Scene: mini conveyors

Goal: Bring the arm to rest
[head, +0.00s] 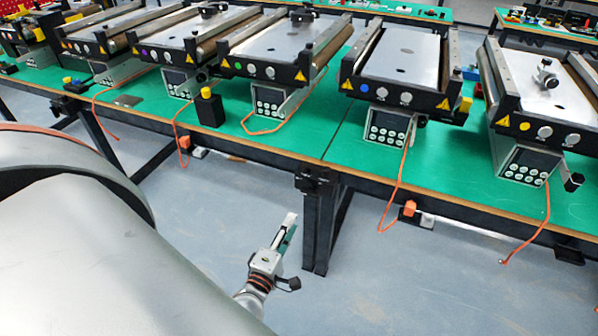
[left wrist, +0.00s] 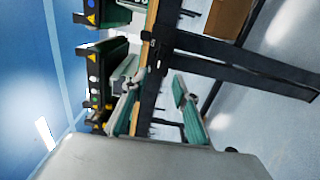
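My left gripper (head: 289,222) is in front of the table's front edge, above the bare floor, in the head view. In the left wrist view its two fingers stand well apart, and the gap between them (left wrist: 157,82) holds nothing. The large grey arm link at the lower left of the head view is mine. My right gripper does not show in either view.
A green table (head: 445,175) with dark legs bears a row of mini conveyors (head: 395,62) with orange cables hanging over its front edge. A small black box with a yellow button (head: 209,108) stands near that edge. The grey floor (head: 385,285) before the table is clear.

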